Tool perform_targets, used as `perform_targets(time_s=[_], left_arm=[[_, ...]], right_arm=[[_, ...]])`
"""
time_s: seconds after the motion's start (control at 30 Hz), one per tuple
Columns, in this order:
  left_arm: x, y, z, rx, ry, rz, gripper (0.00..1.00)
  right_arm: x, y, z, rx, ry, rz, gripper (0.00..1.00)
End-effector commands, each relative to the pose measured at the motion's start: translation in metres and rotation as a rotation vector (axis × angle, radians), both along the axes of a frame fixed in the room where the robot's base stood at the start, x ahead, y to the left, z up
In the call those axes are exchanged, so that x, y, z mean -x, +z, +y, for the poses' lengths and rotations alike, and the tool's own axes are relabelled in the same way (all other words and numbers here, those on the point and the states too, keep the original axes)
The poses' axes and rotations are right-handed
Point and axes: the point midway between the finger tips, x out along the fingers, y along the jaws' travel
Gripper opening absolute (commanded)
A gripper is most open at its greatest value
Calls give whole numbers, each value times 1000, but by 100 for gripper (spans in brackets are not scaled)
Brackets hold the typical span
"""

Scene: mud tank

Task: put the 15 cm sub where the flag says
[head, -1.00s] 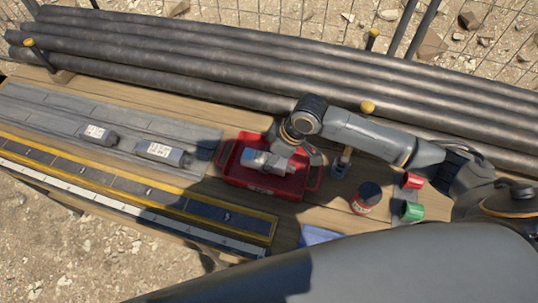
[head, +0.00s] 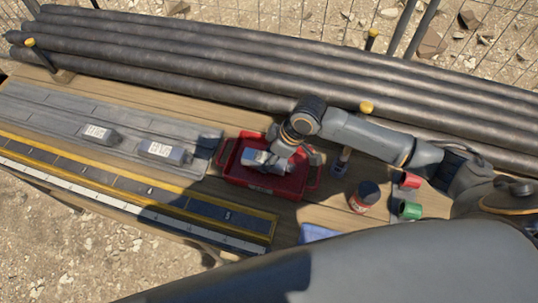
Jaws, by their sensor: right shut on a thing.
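My right gripper (head: 281,154) is over the red tray (head: 236,175), shut on a grey metal sub (head: 262,158) that lies low in the tray or just above its floor; I cannot tell which. The fingers hide part of it. Two grey blocks with white labels, a left one (head: 97,134) and a right one (head: 165,151), sit on the grey grooved rack (head: 50,112) at the left. I cannot read their labels. A flag is not clearly visible. My left gripper is not in view.
A yellow-edged dark strip (head: 170,195) and a white ruler-like strip (head: 110,203) run along the bench front. Right of the tray stand a dark-lidded can (head: 364,197), a red cup (head: 407,179) and a green cup (head: 409,209). Long dark pipes (head: 200,65) lie behind.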

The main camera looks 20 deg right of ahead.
Motion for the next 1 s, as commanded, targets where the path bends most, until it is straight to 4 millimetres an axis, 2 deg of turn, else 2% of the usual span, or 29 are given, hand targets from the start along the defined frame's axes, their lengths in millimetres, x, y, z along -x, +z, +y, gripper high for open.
perform_targets(time_s=[0.43,0.47,0.57,0.6,0.83,0.9,1.0], left_arm=[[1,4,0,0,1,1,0],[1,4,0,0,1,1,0],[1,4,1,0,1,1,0],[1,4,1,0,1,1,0],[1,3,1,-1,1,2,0],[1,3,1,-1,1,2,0],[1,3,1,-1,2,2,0]], right_arm=[[0,-4,0,-1,0,-1,6],[0,-4,0,-2,0,-1,52],[0,-4,0,-2,0,-1,72],[0,-4,0,-1,0,-1,76],[0,-4,0,0,0,0,76],[1,-5,0,1,0,2,91],[0,-5,0,0,0,1,92]])
